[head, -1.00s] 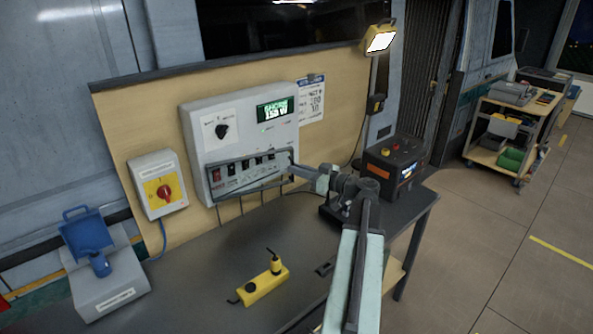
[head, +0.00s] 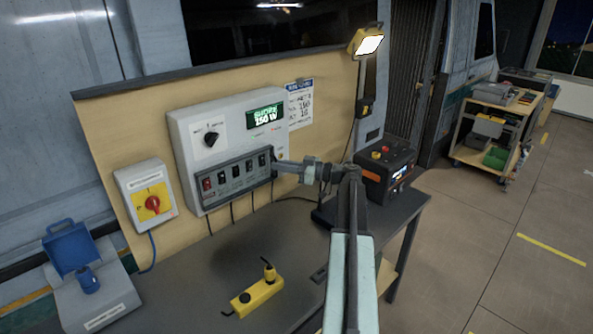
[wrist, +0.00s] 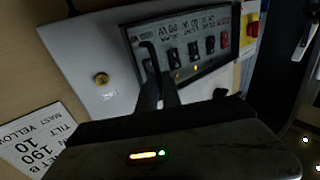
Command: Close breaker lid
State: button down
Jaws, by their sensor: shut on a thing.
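The breaker panel (head: 236,174) is a dark-framed strip with a row of switches, low on the front of a grey wall box. It also shows close up in the wrist view (wrist: 190,48). The breaker lid's frame looks nearly flat against the box over the switches; its clear pane is hard to make out, and I cannot tell whether it is fully closed. My gripper (head: 277,167) is at the panel's right end. In the wrist view my gripper (wrist: 158,82) is shut on what looks like the lid's black handle (wrist: 150,52); the exact contact is dark.
A grey box with a red rotary switch (head: 152,204) is left of the panel. A yellow pendant (head: 257,296) and a blue-capped socket box (head: 93,303) are on the bench. A black power unit (head: 385,172) stands to the right, beside my arm. A lit lamp (head: 367,43) is above.

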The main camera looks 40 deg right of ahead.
jog(key=shift+w+d, duration=0.25)
jog(key=shift+w, duration=0.2)
jog(key=shift+w+r, duration=0.1)
jog(key=c, duration=1.6)
grip_release()
jog(key=shift+o, duration=0.3)
jog(key=shift+w, duration=0.15)
jog(key=shift+a, duration=0.1)
jog(key=v, duration=0.8)
